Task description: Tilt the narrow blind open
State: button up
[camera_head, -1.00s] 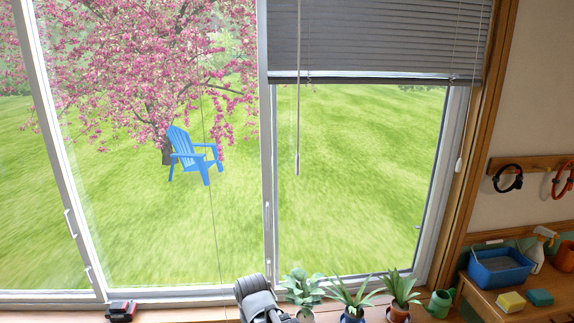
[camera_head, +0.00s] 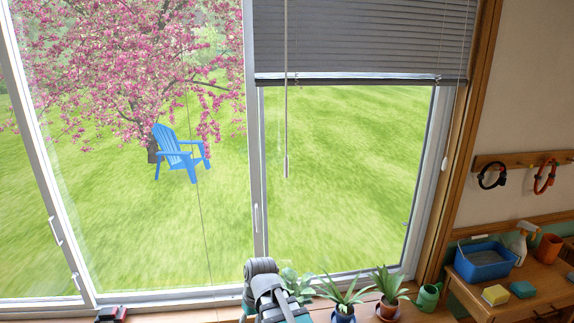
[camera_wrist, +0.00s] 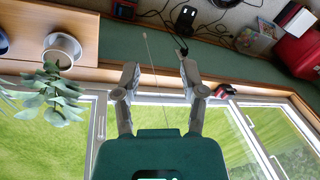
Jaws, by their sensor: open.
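The narrow blind (camera_head: 365,45) is grey and hangs over the upper part of the right window in the head view. Its slats look closed, and its bottom rail (camera_head: 350,79) is above the clear lower glass. A thin tilt wand (camera_head: 286,130) hangs from its left side, ending in a thicker grip over the glass. In the head view only part of my arm shows, at the bottom, below the wand; my fingers are hidden there. The blind is not seen in the wrist view.
Potted plants (camera_head: 343,297) and a green watering can (camera_head: 428,297) stand along the sill. A right-hand bench holds a blue tray (camera_head: 484,263). A thin cord (camera_head: 200,200) hangs over the left window. The wrist view shows a potted plant (camera_wrist: 62,50) and cluttered floor.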

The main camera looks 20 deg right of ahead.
jog(key=w+d+r+n+t+y+p, duration=0.2)
jog(key=w+d+r+y+p, duration=0.3)
jog(key=r, duration=0.3)
jog(key=n+t+y+p, duration=0.6)
jog(key=t+p, duration=0.4)
send_near(286, 177)
jog(key=s+d+r, duration=0.2)
jog(key=shift+s+d+r, duration=0.25)
jog(key=shift+d+r, duration=0.15)
jog(key=x, duration=1.4)
jog(key=shift+w+d+f, duration=0.1)
jog(key=shift+w+d, duration=0.05)
jog(key=shift+d, duration=0.1)
